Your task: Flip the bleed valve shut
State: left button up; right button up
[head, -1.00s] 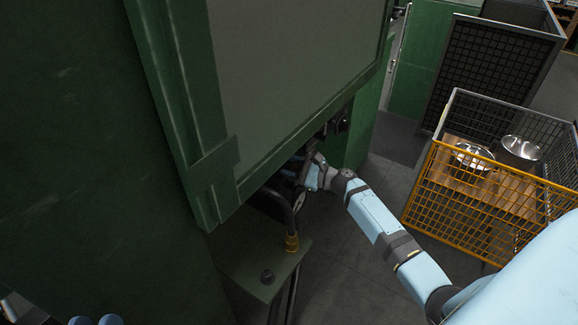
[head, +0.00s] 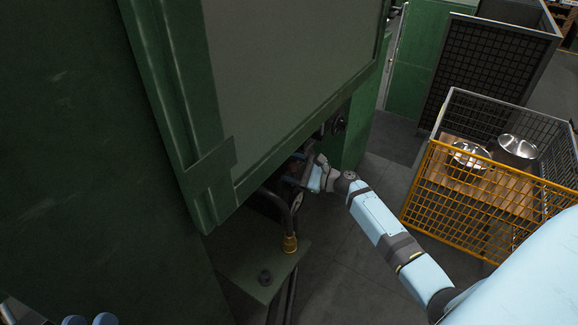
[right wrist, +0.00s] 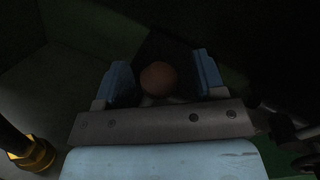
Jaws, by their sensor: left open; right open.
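In the right wrist view, a dull orange-brown round knob (right wrist: 158,78), which looks like the end of the valve's handle, sits between the two blue fingers of my right gripper (right wrist: 160,80). The fingers are apart, with a gap at each side of the knob. I cannot tell how the valve is turned. In the head view my right gripper (head: 293,172) reaches under the green cabinet's lower edge, in shadow and partly hidden. Two bluish rounded tips at the bottom left edge look like my left gripper (head: 89,321), apart and empty, far from the valve.
The green cabinet (head: 290,75) overhangs the work spot. A dark bent pipe with a brass fitting (head: 289,243) rises from a green ledge (head: 240,262) just nearer. A yellow-fronted wire crate (head: 470,205) with metal bowls stands to the right. Floor between is clear.

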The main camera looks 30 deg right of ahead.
pick_arm(q)
jog(key=r, duration=0.1)
jog(key=r+t+p, duration=0.1)
jog(key=r+p, duration=0.1)
jog(key=shift+s+a+r, duration=0.1)
jog(key=shift+s+a, duration=0.05)
jog(key=shift+s, duration=0.1)
pick_arm(e)
jog(key=v, duration=1.2)
jog(key=shift+s+d, duration=0.2)
jog(key=shift+s, duration=0.05)
pick_arm(q)
jog(key=shift+s+n, duration=0.1)
jog(key=shift+n, duration=0.2)
